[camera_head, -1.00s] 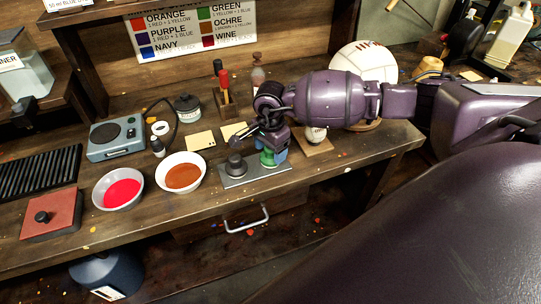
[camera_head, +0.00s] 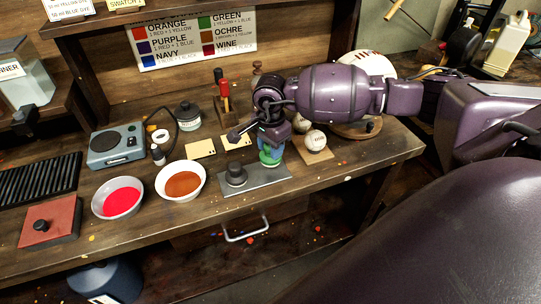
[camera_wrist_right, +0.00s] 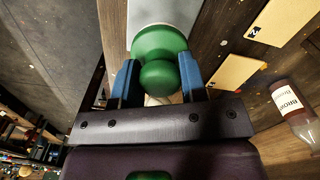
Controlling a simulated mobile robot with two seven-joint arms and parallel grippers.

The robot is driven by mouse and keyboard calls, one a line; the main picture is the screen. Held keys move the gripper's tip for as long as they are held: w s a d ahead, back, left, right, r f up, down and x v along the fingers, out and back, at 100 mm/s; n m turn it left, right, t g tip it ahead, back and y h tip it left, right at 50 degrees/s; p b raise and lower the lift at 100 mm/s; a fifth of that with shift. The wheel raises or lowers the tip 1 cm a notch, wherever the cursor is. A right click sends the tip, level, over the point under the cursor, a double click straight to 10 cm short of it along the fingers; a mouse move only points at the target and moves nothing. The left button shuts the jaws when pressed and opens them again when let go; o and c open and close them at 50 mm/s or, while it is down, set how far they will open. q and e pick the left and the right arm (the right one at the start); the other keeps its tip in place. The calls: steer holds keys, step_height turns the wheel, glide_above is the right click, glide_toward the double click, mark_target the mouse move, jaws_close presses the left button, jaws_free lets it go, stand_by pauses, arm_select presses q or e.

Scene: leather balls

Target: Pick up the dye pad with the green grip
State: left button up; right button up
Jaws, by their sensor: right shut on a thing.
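The dye pad with the green grip (camera_head: 269,158) is at the right end of a grey metal plate (camera_head: 262,185) on the bench. My right gripper (camera_head: 270,150) comes down on it from above. In the right wrist view, the round green grip (camera_wrist_right: 158,78) sits between the blue fingers of my right gripper (camera_wrist_right: 159,82), which are shut on it. A wider green disc shows behind the grip. The pad looks slightly above the plate, but I cannot tell the gap. A pad with a dark grip (camera_head: 236,174) stands on the plate's left part. My left gripper is not in view.
Bowls of red dye (camera_head: 120,197) and orange-brown dye (camera_head: 182,181) stand left of the plate. A baseball (camera_head: 315,140) is on a small board to its right. Pale cards (camera_head: 200,149) and a rack with red-handled tools (camera_head: 225,100) are behind.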

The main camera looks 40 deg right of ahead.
step_height(320, 180, up, 16)
stand_by(0.3)
